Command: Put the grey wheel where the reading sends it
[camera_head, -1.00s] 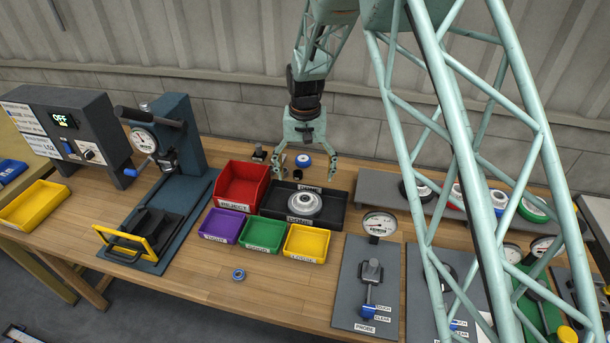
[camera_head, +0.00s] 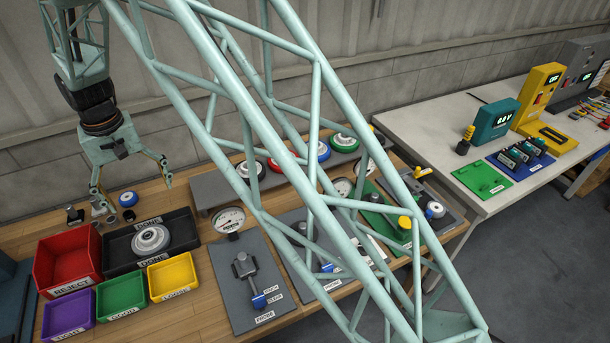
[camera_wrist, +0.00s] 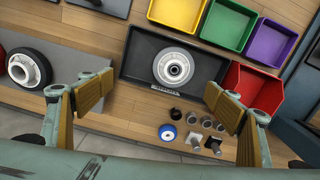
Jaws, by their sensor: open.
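The grey wheel (camera_head: 150,239) lies flat in a black tray (camera_head: 187,217) labelled DONE; the wheel also shows in the wrist view (camera_wrist: 173,67). My gripper (camera_head: 132,185) is open and empty, above the back of the tray. In the wrist view my fingers (camera_wrist: 158,95) are spread wide, with the wheel beyond them. Small bins stand in front of the tray: purple (camera_head: 67,314), green GOOD (camera_head: 121,295) and yellow (camera_head: 172,277). The red REJECT bin (camera_head: 68,262) is left of it. A dial gauge (camera_head: 229,219) stands at the grey PROBE plate (camera_head: 240,288); its reading is too small to tell.
A grey shelf (camera_head: 212,187) holds several coloured wheels at the back. A blue-rimmed part (camera_wrist: 168,132) and several small metal parts (camera_wrist: 205,123) lie behind the tray. A white bench (camera_head: 440,139) with instruments stands at right. My arm's lattice covers much of the middle.

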